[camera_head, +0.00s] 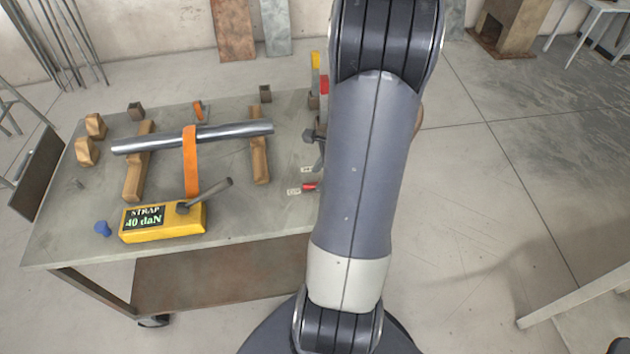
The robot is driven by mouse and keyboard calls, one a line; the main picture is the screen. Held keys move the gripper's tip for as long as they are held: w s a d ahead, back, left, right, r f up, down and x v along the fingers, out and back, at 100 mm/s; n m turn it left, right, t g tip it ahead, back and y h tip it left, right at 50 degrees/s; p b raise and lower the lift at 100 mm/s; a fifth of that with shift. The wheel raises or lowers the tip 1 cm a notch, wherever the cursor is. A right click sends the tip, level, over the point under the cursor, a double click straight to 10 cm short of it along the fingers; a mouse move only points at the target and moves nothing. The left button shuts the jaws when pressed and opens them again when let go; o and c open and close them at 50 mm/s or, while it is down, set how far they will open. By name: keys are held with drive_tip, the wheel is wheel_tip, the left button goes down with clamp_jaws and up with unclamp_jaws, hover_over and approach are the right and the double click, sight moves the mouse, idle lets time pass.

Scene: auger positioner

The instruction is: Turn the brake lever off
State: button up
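A small red handle (310,187) sits near the right end of the table, partly behind my arm, close to two small white labels (294,191) too small to read. A dark grey knob-like part (315,136) shows just above, also partly covered by my arm. I cannot tell for sure which of these is the brake lever, or its position. A yellow box (165,231) reading "STRAP 40 daN" carries a grey lever tilted up to the right. My arm runs upward through the middle of the picture, and my gripper is out of view.
A metal tube (215,135) lies across two wooden blocks on the grey table (70,220), with an orange strap (190,165) over it. A blue knob (102,228) and wooden pieces (87,152) are at the left. The floor right of my arm is largely clear.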

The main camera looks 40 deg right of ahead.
sight(313, 184)
drive_tip(key=shift+x, duration=1.6)
clamp_jaws()
